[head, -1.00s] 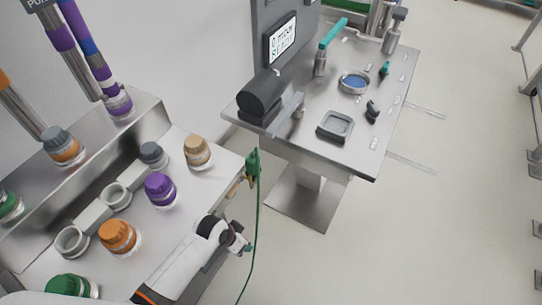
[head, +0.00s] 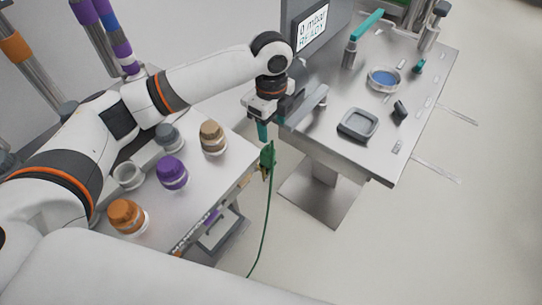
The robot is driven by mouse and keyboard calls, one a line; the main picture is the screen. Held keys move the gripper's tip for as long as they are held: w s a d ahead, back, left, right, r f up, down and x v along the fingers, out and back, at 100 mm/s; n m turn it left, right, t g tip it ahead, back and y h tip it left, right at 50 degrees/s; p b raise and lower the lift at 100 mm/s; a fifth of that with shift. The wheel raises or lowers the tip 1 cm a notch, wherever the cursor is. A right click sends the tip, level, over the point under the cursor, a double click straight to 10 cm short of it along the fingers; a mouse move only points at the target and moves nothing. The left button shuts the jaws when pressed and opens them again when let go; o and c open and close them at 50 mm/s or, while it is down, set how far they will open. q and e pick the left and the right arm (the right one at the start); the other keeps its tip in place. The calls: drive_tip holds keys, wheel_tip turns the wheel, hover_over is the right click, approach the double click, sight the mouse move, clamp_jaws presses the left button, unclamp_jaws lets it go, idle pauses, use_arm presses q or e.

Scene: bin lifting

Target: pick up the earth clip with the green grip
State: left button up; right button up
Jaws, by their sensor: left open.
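The earth clip with the green grip (head: 267,156) hangs at the right edge of the left bench. Its green cable runs down toward the floor. My left gripper (head: 271,124) is open and points down just above the clip in the picture. One teal fingertip shows clearly; the other is hard to make out. I see no contact between the gripper and the clip. My right gripper is not in view.
The left bench (head: 233,163) holds jars with orange (head: 126,215), purple (head: 171,171) and tan (head: 212,136) lids. A steel table (head: 366,156) at the right carries a grey tray (head: 357,124) and a blue dish (head: 384,78). Floor is clear at right.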

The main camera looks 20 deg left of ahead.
sight(267, 150)
use_arm(q)
drive_tip(key=f, duration=0.2)
drive_tip(key=f+p, duration=0.1)
drive_tip(key=f, duration=0.3)
drive_tip(key=shift+a+p, duration=0.25)
drive_tip(key=shift+p, duration=0.05)
drive_tip(key=f, duration=0.1)
drive_tip(key=f+p, duration=0.1)
drive_tip(key=f, duration=0.2)
drive_tip(key=shift+s+a+f+p, duration=0.15)
drive_tip(key=shift+s+a+p, duration=0.15)
drive_tip(key=shift+p, duration=0.05)
drive_tip(key=shift+f, duration=0.5)
drive_tip(key=c, duration=1.2)
drive_tip(key=shift+r, duration=0.1)
drive_tip(key=shift+c, duration=0.2)
wheel_tip(267, 150, up, 9)
drive_tip(key=shift+r+b, duration=0.1)
drive_tip(key=shift+b, duration=0.85)
drive_tip(key=shift+r, duration=0.4)
